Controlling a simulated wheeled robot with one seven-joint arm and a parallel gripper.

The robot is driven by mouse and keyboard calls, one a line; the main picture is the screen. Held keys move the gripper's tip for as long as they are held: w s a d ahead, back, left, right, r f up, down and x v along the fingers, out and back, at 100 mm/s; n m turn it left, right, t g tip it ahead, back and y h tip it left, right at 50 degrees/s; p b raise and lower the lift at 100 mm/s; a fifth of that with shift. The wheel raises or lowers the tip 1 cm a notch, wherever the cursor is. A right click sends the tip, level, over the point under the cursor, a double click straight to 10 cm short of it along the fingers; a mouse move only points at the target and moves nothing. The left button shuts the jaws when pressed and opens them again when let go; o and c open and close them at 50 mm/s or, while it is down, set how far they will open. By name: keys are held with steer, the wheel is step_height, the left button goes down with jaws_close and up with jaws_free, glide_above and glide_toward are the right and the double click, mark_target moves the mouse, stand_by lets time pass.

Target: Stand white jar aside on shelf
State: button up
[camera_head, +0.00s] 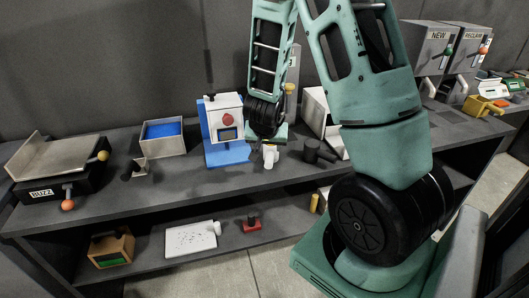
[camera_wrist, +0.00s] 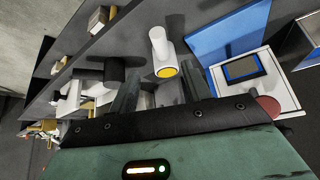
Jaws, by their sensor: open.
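The white jar (camera_head: 270,157) is on the upper shelf (camera_head: 200,184), in front of and to the right of the blue-based machine. In the wrist view the white jar (camera_wrist: 160,48) shows as a white cylinder with a yellow round end, just beyond the gap between my fingers. My gripper (camera_head: 267,146) is open and low over the shelf, close to the jar; its fingers (camera_wrist: 160,90) are apart with nothing between them. The arm hides part of the view around the jar, and I cannot tell whether a finger touches it.
A white machine on a blue base (camera_head: 226,150) stands close to the left, with a blue-lined box (camera_head: 162,145) beyond. A dark cylinder (camera_head: 316,152) and a white housing (camera_head: 316,110) stand to the right. The front shelf strip left of the jar is clear.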

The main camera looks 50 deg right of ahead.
steer(key=w+a+r+n+t+y, duration=0.1)
steer(key=a+r+n+y, duration=0.1)
steer(key=a, duration=0.6)
steer(key=w+a+r+n+y, duration=0.1)
steer(key=a+r+n+y, duration=0.15)
steer(key=a, duration=0.45)
steer(key=s+a+r+n+g+y, duration=0.1)
steer(key=s+a+n+y, duration=0.15)
steer(key=a, duration=0.45)
steer(key=s+a+r+n+y, duration=0.1)
steer(key=s+a+r+n, duration=0.15)
steer(key=a, duration=0.55)
steer(key=s+a+r+n+g, duration=0.1)
steer(key=s+a+n, duration=0.1)
steer(key=s, duration=0.3)
steer(key=s+a+r+n+g+h, duration=0.1)
steer(key=s+a+n, duration=0.1)
steer(key=s+n, duration=0.2)
steer(key=s+a+r+n+g+h, duration=0.1)
steer(key=s+a+n, duration=0.1)
steer(key=s, duration=0.6)
steer(key=shift+a+r+n+g, duration=0.15)
steer(key=shift+r+n+g, duration=0.1)
steer(key=shift+n+g, duration=0.25)
steer(key=shift+s+f, duration=0.1)
